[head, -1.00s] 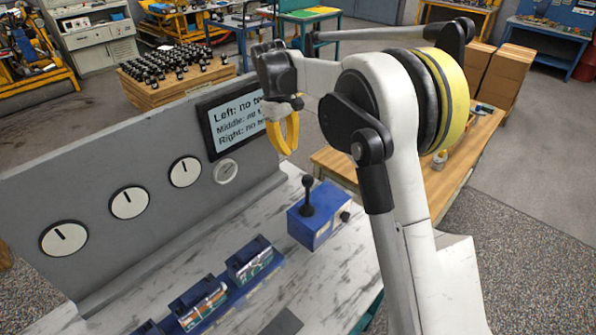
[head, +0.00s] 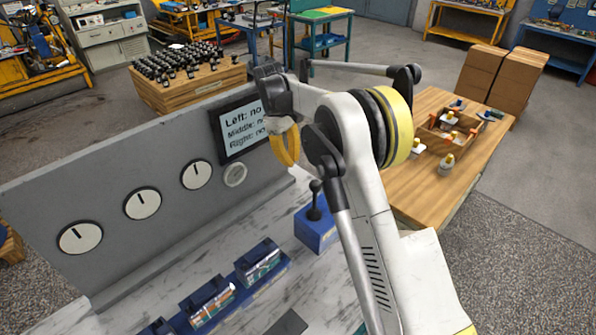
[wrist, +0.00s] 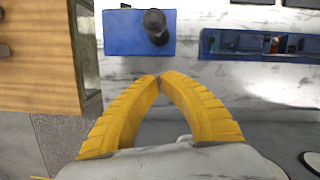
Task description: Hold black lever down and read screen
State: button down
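The black lever (head: 314,202) stands upright on a blue box (head: 316,236) on the marble-topped bench. In the wrist view the lever (wrist: 156,24) shows from above on the blue box (wrist: 120,36), beyond my fingertips. The screen (head: 238,130) is set in the grey panel. Its lines start "Left: no", "Middle:" and "Right:"; my gripper hides their right ends. My gripper (head: 284,146) has yellow fingers that meet at the tips in the wrist view (wrist: 160,78). It is shut and empty, held above the bench and apart from the lever.
Three dials, one of them nearest the screen (head: 197,174), sit on the grey panel (head: 130,160). Blue-based motor parts (head: 258,262) lie on the bench left of the box. A wooden table (head: 415,190) with a crate and bottles stands at the right.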

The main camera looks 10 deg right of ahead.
aim_at(315, 195)
jog(key=s+d+f+b, duration=0.2)
jog(key=s+d+f, duration=0.2)
jog(key=f, duration=0.4)
jog(key=shift+s+d+f, duration=0.15)
jog(key=shift+f, duration=0.05)
